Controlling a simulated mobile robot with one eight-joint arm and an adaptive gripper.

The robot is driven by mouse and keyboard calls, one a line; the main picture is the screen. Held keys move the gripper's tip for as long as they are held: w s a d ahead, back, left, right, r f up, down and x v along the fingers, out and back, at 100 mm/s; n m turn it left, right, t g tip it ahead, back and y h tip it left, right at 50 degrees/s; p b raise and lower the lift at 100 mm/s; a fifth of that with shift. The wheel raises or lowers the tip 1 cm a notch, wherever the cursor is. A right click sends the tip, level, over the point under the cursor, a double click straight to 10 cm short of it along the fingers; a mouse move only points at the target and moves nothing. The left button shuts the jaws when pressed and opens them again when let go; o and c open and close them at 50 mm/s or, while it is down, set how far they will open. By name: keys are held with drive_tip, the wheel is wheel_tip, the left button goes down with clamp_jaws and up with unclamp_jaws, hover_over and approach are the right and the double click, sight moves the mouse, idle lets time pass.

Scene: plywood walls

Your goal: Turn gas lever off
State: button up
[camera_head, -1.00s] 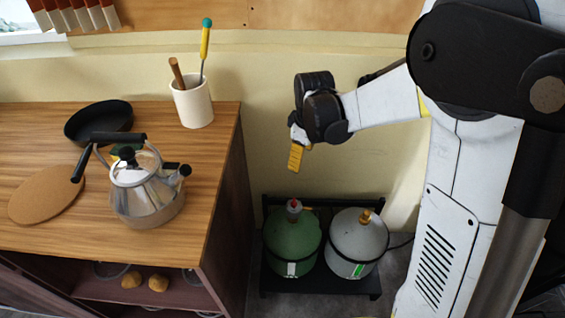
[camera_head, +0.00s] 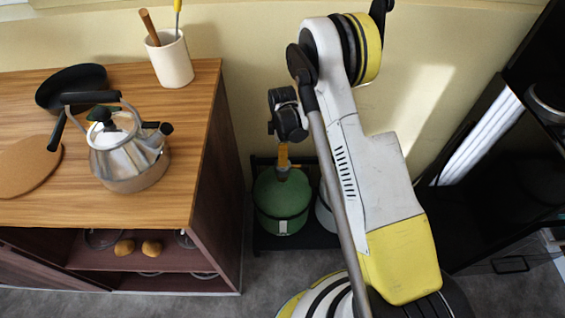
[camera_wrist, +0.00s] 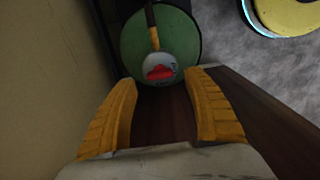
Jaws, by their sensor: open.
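The green gas cylinder (camera_head: 279,203) stands on a low black stand in the head view. Its top also shows in the wrist view (camera_wrist: 184,42), with a round pale valve piece bearing a red lever (camera_wrist: 160,72) and a thin black and orange piece running from it. My gripper (camera_head: 283,160) hangs down over the top of the green cylinder and hides its valve in the head view. In the wrist view my open gripper (camera_wrist: 160,78) has its two orange fingers apart, with the red lever between and just beyond the tips. Contact cannot be told.
A pale cylinder (camera_head: 323,210) beside the green one is mostly hidden by my arm. The wooden counter (camera_head: 195,130) at left holds a kettle (camera_head: 130,155), a black pan and a white utensil pot (camera_head: 172,62). A black shelf (camera_head: 500,190) stands at right.

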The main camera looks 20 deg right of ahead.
sight(287, 168)
drive_tip(key=shift+f+b, duration=0.5)
drive_tip(key=shift+f, duration=1.25)
drive_tip(key=c, duration=1.2)
drive_tip(key=shift+o, duration=0.2)
